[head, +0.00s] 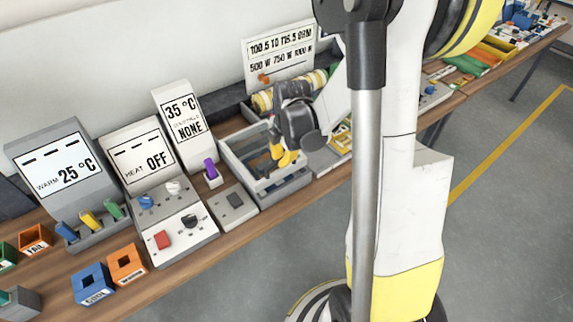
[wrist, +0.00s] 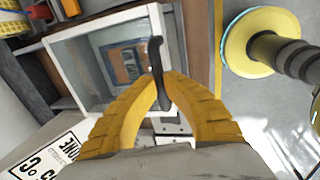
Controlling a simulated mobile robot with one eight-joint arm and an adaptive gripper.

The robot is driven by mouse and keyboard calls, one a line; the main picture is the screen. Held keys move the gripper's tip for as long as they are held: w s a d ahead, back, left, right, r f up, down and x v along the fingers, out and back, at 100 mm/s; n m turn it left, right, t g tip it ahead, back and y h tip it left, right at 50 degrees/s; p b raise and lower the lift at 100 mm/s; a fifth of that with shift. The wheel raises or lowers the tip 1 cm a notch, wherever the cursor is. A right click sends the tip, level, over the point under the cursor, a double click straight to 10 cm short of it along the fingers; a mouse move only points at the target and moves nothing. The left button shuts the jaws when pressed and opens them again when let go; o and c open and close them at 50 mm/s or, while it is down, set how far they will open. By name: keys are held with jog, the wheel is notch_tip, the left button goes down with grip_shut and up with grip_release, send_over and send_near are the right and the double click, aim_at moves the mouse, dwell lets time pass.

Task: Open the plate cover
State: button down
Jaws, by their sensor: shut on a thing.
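The plate cover (wrist: 72,72) is a clear pane in a white frame, with a dark upright handle (wrist: 155,58) at one edge. My gripper (wrist: 160,95) has its yellow fingers closed around the handle's lower part. In the head view my gripper (head: 284,158) reaches down to the near side of the grey, white-rimmed box (head: 285,192) that bears the cover. Through the pane I see a blue and brown item inside. The handle is hidden by my fingers in the head view. I cannot tell whether the cover is lifted at all.
Left of the box stand a grey switch block (head: 235,202), a purple-handled piece (head: 210,170) and a control panel (head: 173,230) with knobs. A yellow-banded roll (head: 290,92) and a sign (head: 280,50) are behind. The floor (head: 500,220) at the right is clear.

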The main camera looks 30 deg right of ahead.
jog(key=w, duration=0.6)
jog(key=w+b, duration=0.1)
jog(key=w, duration=1.2)
jog(key=shift+a, duration=0.35)
jog(key=shift+s, duration=0.1)
jog(key=c, duration=1.4)
grip_release()
jog(key=shift+f, duration=0.1)
jog(key=r, duration=0.4)
jog(key=s+r, duration=0.1)
jog(key=r, duration=0.3)
jog(key=s+r, duration=0.1)
jog(key=r, duration=0.3)
jog(key=shift+s, duration=0.15)
